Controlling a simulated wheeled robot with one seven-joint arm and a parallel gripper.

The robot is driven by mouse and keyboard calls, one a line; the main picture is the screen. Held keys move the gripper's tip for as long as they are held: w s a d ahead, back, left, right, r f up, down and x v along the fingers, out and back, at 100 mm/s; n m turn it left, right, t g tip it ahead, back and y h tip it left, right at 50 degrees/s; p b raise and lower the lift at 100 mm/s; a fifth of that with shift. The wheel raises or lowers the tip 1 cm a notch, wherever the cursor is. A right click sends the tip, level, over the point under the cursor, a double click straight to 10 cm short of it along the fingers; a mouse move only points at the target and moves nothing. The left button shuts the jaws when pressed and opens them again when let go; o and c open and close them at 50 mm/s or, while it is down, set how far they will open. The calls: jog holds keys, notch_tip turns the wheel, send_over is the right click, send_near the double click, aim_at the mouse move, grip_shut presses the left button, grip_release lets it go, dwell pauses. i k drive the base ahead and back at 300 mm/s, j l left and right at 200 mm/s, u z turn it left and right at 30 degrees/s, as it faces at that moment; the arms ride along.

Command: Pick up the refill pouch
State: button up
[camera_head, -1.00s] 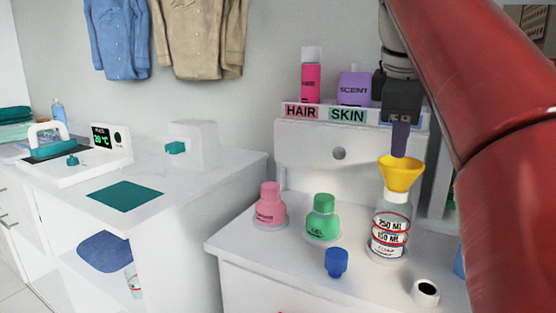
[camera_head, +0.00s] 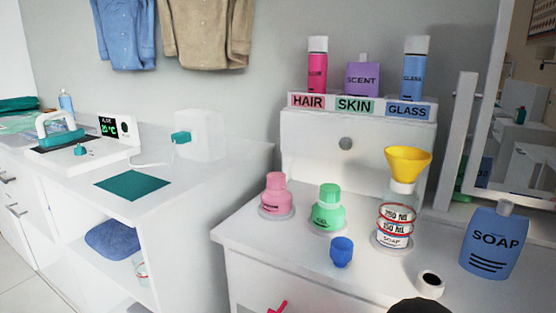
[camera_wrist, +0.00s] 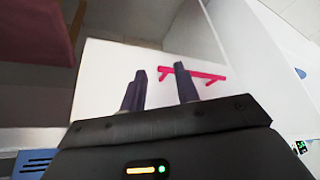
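The refill pouch (camera_head: 493,243) is blue, labelled SOAP, with a grey cap. It stands upright on the white cabinet top at the right in the head view. A striped blue part of it seems to show at the lower left of the wrist view (camera_wrist: 35,163). My gripper (camera_wrist: 160,76) is open and empty in the wrist view, its fingers apart in front of a white drawer front with a pink handle (camera_wrist: 193,75). The fingers are outside the head view. The bottle (camera_head: 396,220) marked 250 ML and 150 ML holds a yellow funnel (camera_head: 407,162).
A blue cap (camera_head: 341,251) and a white ring with a dark opening (camera_head: 430,281) lie near the bottle. Pink (camera_head: 276,195) and green (camera_head: 328,208) bottles stand to the left. A mirror (camera_head: 520,110) rises behind the pouch. A labelled shelf (camera_head: 357,105) holds several bottles.

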aim_at(495, 240)
jog(key=k+z, duration=0.15)
jog(key=z, duration=1)
